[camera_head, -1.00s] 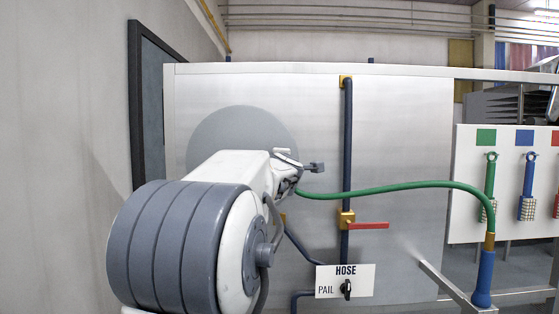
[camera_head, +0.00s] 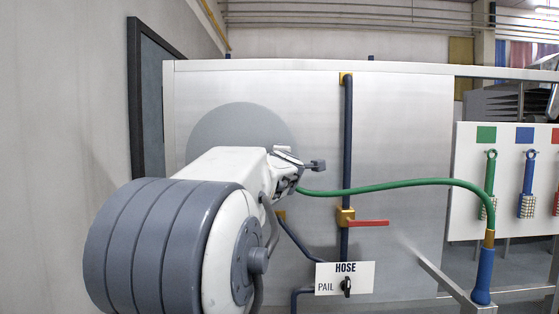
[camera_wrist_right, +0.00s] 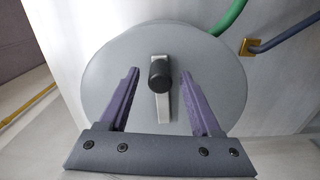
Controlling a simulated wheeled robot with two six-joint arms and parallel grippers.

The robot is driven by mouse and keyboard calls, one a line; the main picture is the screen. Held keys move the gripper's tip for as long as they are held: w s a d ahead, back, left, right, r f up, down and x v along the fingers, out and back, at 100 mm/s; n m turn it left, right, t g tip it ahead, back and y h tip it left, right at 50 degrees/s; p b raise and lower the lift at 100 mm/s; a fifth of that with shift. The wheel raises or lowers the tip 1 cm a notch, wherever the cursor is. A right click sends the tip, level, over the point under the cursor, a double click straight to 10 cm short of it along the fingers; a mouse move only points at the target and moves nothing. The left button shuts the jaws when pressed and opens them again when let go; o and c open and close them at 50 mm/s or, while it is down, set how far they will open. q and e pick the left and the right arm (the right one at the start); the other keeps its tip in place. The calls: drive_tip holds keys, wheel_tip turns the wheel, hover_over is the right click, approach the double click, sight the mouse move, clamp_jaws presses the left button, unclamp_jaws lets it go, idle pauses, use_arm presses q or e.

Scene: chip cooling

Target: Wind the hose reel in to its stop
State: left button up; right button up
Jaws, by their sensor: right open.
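The hose reel shows in the head view as a round grey disc (camera_head: 225,128) on a steel panel, partly hidden by my arm. In the right wrist view the reel disc (camera_wrist_right: 112,62) fills the middle, with a silver crank arm (camera_wrist_right: 162,108) and a black knob (camera_wrist_right: 159,72). My right gripper (camera_wrist_right: 160,80) is open, its two purple fingers on either side of the knob with gaps visible. Whether the knob lies deep between them I cannot tell. The green hose (camera_head: 400,184) runs right from behind my arm to a blue nozzle (camera_head: 484,276). My left gripper is out of view.
A dark vertical pipe (camera_head: 348,130) with a red valve lever (camera_head: 370,223) stands right of the reel. A HOSE/PAIL selector plate (camera_head: 360,285) sits below. Coloured tools (camera_head: 527,185) hang on a white board at right. A wall is close on the left.

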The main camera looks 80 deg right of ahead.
drive_tip(key=v, duration=0.8)
drive_tip(key=shift+a, duration=0.4)
drive_tip(key=shift+s, duration=0.15)
